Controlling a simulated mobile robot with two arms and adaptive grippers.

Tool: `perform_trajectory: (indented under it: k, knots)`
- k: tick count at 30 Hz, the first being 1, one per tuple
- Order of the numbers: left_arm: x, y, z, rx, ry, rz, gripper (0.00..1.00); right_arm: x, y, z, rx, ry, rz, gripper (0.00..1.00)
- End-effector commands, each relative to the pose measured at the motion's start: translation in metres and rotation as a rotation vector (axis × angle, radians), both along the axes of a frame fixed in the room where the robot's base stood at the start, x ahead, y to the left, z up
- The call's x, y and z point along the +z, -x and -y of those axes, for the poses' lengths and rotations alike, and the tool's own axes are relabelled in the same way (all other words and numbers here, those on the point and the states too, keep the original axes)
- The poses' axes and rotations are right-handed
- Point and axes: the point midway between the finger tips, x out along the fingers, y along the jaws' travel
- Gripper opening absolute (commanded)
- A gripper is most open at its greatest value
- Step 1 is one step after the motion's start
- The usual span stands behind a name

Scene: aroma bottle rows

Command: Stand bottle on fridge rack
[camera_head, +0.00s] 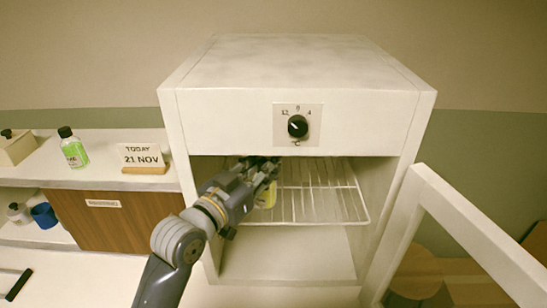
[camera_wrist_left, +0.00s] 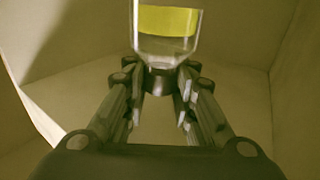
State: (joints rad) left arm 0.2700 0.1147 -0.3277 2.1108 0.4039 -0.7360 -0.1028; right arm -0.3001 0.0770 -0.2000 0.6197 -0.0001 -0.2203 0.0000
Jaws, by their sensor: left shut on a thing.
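My left gripper (camera_head: 262,170) reaches into the open fridge and is shut on a bottle (camera_head: 267,196) with a yellow label, at the left part of the wire rack (camera_head: 325,205). In the left wrist view the clear bottle (camera_wrist_left: 166,42) shows beyond my fingers, its dark cap (camera_wrist_left: 160,80) between the fingertips. The gripper hides much of the bottle in the head view. I cannot tell whether its base touches the rack. My right gripper is not in view.
The white fridge (camera_head: 300,65) has a dial (camera_head: 298,126) on top front, and its door (camera_head: 470,225) stands open at right. The rack's middle and right are clear. A green-labelled bottle (camera_head: 73,150) and a date sign (camera_head: 142,155) stand on the left counter.

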Motion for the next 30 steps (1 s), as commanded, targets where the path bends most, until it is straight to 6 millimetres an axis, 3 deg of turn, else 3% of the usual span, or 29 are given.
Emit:
perform_trajectory:
  k: [9,12,24,25,27,30]
  knots:
    - [0.003,-0.032,0.021,0.0,0.003,0.001,0.0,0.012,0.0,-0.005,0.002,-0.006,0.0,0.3]
    - [-0.012,-0.031,0.019,0.001,-0.001,-0.003,0.0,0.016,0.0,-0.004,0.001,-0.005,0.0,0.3]
    - [-0.018,-0.03,0.019,0.0,0.0,0.002,0.0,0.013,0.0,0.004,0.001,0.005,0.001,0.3]
    - [-0.019,-0.03,0.019,0.0,0.0,0.0,0.29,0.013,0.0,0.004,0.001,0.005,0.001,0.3]
    - [-0.019,-0.03,0.019,0.0,-0.001,-0.001,0.45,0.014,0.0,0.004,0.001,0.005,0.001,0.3]
    - [-0.019,-0.03,0.019,0.0,-0.001,-0.001,0.45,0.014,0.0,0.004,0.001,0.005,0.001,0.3]
